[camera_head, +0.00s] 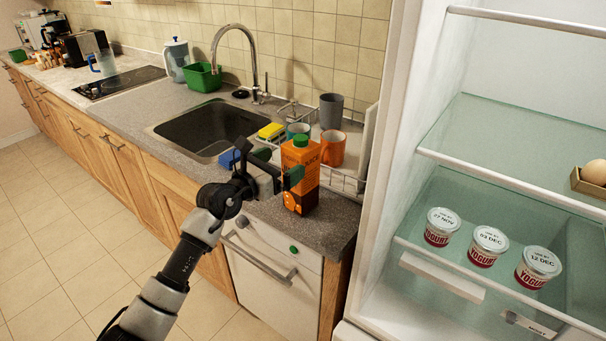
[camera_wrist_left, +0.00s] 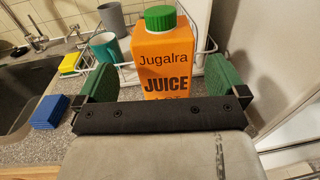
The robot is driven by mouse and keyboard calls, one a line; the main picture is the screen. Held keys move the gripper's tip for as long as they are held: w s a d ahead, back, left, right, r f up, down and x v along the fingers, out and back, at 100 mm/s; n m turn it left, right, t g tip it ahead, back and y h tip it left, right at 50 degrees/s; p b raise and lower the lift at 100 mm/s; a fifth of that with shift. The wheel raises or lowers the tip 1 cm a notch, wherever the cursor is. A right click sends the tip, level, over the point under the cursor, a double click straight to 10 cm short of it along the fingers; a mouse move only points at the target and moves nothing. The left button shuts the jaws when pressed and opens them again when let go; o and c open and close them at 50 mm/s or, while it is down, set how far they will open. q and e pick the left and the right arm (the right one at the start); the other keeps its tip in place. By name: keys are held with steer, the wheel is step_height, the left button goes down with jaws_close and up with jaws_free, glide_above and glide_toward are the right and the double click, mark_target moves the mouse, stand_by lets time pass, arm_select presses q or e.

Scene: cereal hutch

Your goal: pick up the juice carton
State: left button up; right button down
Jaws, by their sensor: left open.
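The orange juice carton (camera_head: 302,172) with a green cap stands upright on the grey counter near its right end, in front of the dish rack. In the left wrist view the carton (camera_wrist_left: 167,62) rises between the two green finger pads, its lower part hidden behind the gripper body. My left gripper (camera_head: 278,172) is open at the carton, one finger on either side. In the left wrist view gaps show between the pads of the left gripper (camera_wrist_left: 168,82) and the carton. My right gripper is not in view.
A dish rack (camera_head: 345,180) with cups stands behind the carton. A blue sponge (camera_head: 229,158) and the sink (camera_head: 207,130) lie to the left. The open fridge (camera_head: 385,170) with yogurt cups (camera_head: 441,226) and an egg (camera_head: 594,172) is close on the right.

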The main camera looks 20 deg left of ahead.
mark_target(290, 162)
arm_select(q)
steer(key=x, duration=0.6)
steer(key=shift+s+d+f, duration=0.15)
steer(key=shift+f, duration=0.25)
steer(key=shift+w+d, duration=0.25)
steer(key=shift+w, duration=0.2)
steer(key=shift+s, duration=0.1)
steer(key=shift+c, duration=0.6)
steer(key=c, duration=1.7)
steer(key=shift+a+r, duration=0.1)
steer(key=shift+r, duration=0.05)
steer(key=shift+c, duration=0.2)
